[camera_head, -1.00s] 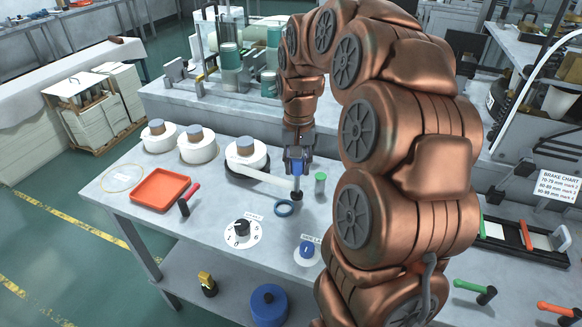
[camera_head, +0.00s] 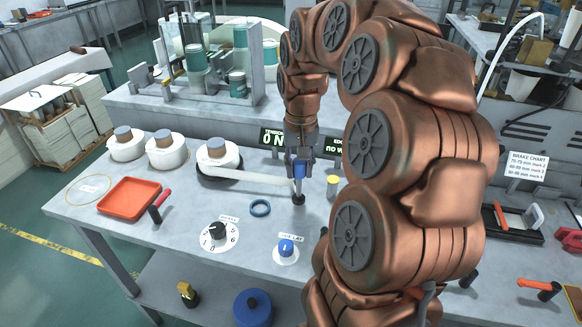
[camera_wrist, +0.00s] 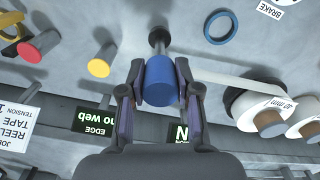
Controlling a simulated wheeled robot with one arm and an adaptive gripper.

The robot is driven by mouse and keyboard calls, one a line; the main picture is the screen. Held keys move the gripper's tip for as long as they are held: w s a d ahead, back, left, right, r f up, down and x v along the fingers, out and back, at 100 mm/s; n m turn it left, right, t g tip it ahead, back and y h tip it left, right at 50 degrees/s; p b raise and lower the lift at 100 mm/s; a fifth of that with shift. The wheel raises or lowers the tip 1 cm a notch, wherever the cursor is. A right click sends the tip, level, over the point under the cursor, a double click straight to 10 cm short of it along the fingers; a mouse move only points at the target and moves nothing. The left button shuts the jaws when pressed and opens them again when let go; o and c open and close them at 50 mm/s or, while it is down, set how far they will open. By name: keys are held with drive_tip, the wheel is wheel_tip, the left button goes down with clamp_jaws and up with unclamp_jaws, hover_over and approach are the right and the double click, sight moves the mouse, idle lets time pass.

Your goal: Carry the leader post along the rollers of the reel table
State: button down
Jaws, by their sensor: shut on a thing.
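The leader post is a blue cylinder (camera_wrist: 160,80) with a dark lower end, upright between the fingers of my gripper (camera_wrist: 162,88) in the wrist view. In the head view my gripper (camera_head: 300,172) is shut on the post (camera_head: 299,188) over the reel table (camera_head: 190,190). A white web (camera_head: 255,176) runs from the rightmost white reel (camera_head: 217,157) to the post. A yellow-topped roller (camera_head: 333,184) stands just right of the post. The wrist view shows a yellow (camera_wrist: 99,67) and a red roller (camera_wrist: 34,49). Fingers and arm hide other rollers.
A blue ring (camera_head: 260,208), a dial (camera_head: 217,232) and a blue knob (camera_head: 286,248) are in front of the post. An orange tray (camera_head: 128,197) lies left. Displays (camera_head: 272,140) stand behind my gripper, one reading 0 N.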

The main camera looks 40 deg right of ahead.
drive_tip(key=shift+w+d, duration=1.8)
drive_tip(key=shift+d, duration=3.25)
drive_tip(key=shift+s+d+b, duration=0.95)
drive_tip(key=shift+s+d, duration=1.9)
drive_tip(key=shift+s, duration=1.2)
drive_tip(key=shift+s+a+b, duration=2.6)
drive_tip(key=shift+s+a, duration=0.45)
drive_tip(key=shift+a, duration=1.25)
drive_tip(key=shift+s+d+b, duration=1.4)
drive_tip(key=shift+s+d, duration=2.35)
drive_tip(key=shift+s, duration=1.55)
drive_tip(key=shift+w+d+r+p, duration=0.1)
drive_tip(key=shift+w+d+p, duration=0.2)
drive_tip(key=shift+w+d, duration=0.3)
drive_tip(key=shift+w+d+f+p, duration=0.1)
drive_tip(key=shift+w+d+p, duration=0.25)
drive_tip(key=shift+d, duration=0.45)
drive_tip(key=shift+w+d+r+p, duration=0.1)
drive_tip(key=shift+w+d+p, duration=0.15)
drive_tip(key=shift+w+d, duration=0.35)
drive_tip(key=shift+s+d, duration=0.1)
drive_tip(key=shift+d, duration=0.05)
